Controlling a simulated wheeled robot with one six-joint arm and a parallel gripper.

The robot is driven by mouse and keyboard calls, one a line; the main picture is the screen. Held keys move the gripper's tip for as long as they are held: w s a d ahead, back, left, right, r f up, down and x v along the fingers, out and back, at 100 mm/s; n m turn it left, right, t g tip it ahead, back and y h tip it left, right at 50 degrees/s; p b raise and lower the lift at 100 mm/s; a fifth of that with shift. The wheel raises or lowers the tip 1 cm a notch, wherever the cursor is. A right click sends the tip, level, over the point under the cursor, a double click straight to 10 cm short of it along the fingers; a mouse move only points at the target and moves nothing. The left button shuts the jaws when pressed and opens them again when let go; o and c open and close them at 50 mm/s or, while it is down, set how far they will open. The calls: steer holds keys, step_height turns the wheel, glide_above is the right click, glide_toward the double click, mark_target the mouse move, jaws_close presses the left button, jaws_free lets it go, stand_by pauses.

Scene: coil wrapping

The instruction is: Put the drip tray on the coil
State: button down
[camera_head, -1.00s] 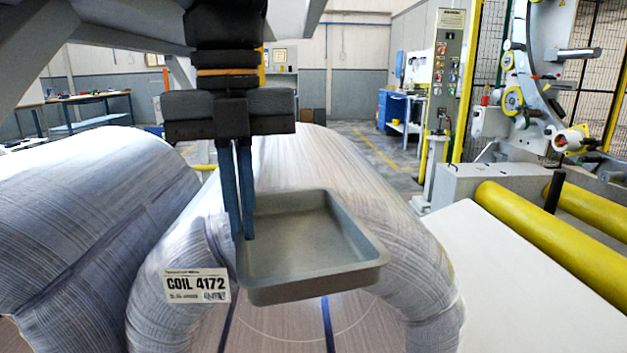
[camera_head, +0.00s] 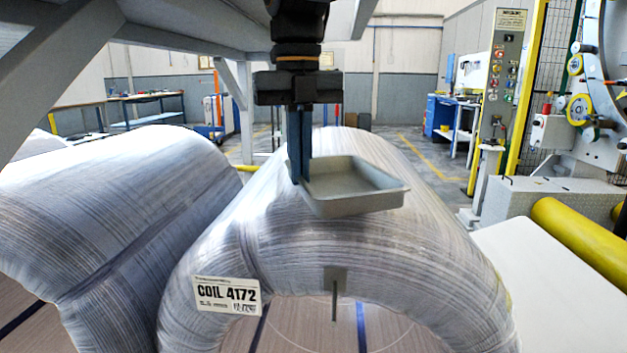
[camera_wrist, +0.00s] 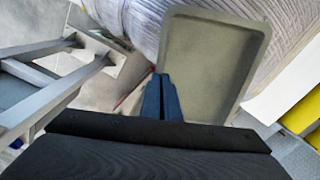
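The drip tray (camera_head: 345,182) is a shallow grey rectangular pan. My gripper (camera_head: 300,172) points down at its left edge, with its blue fingers close together on the rim. The tray is level in the head view and appears over the upper front of the wrapped coil (camera_head: 420,250) labelled COIL 4172. I cannot tell whether it touches the wrap. In the wrist view, the blue fingers (camera_wrist: 162,100) meet the tray's near edge, and the empty tray floor (camera_wrist: 205,60) extends beyond them. The gripped rim is partly hidden by the fingers.
A second wrapped coil (camera_head: 110,210) lies on the left. A small grey plate with a thin stem (camera_head: 335,280) shows on the labelled coil's front. On the right are a white flat surface (camera_head: 550,270) and a yellow roller (camera_head: 585,235). The floor behind is open.

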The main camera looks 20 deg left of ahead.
steer(key=w, duration=0.3)
steer(key=shift+a, duration=0.4)
steer(key=shift+s+f, duration=0.1)
steer(key=shift+f, duration=1.65)
steer(key=shift+f, duration=0.1)
steer(key=c, duration=2)
jaws_free()
steer(key=shift+r, duration=3.85)
